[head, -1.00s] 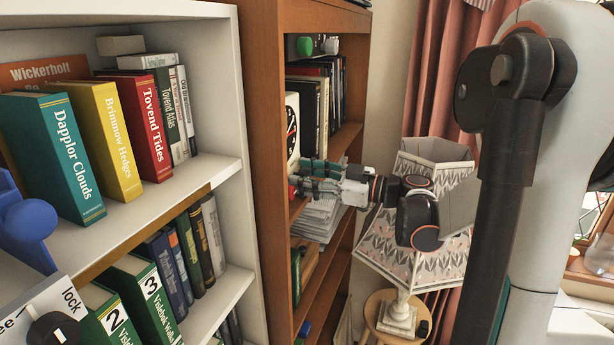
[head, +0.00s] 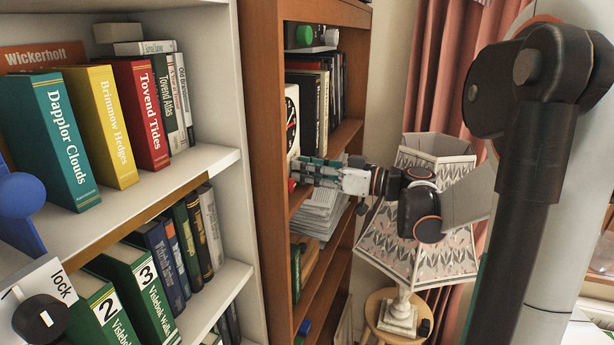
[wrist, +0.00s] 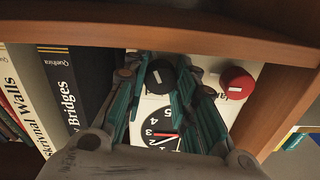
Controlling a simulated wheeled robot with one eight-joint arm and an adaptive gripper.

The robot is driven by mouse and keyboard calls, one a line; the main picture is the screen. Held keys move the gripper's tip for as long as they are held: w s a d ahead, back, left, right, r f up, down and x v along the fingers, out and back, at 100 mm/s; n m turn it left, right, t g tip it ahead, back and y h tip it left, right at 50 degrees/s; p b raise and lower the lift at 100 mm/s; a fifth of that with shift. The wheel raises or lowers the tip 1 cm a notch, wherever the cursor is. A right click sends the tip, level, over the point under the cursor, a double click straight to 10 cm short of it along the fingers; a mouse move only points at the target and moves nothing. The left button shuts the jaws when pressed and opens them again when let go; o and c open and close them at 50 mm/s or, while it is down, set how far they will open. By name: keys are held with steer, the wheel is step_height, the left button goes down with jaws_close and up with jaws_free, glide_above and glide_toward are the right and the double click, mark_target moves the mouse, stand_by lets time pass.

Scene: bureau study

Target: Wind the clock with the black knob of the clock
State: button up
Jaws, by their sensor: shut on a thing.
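The clock (head: 292,120) is a white box with a dark dial and a red hand. It stands on a shelf of the brown bookcase, partly hidden by the case side. In the wrist view its dial (wrist: 160,128) appears upside down. Its black knob (wrist: 159,76) sits beside a red knob (wrist: 236,83). My gripper (wrist: 162,80) has its teal fingers closed around the black knob. In the head view my gripper (head: 305,172) reaches in at the foot of the clock, and the black knob is hidden there.
Upright books (wrist: 60,88) stand close beside the clock, and a shelf board (wrist: 150,38) crosses near my fingers. Papers (head: 318,215) lie on the shelf below. A patterned lamp (head: 415,240) stands close by my arm. A white bookcase (head: 225,160) is at left.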

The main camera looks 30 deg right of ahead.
steer(key=shift+m, duration=0.6)
steer(key=o, duration=1.1)
steer(key=shift+c, duration=0.2)
steer(key=v, duration=1.2)
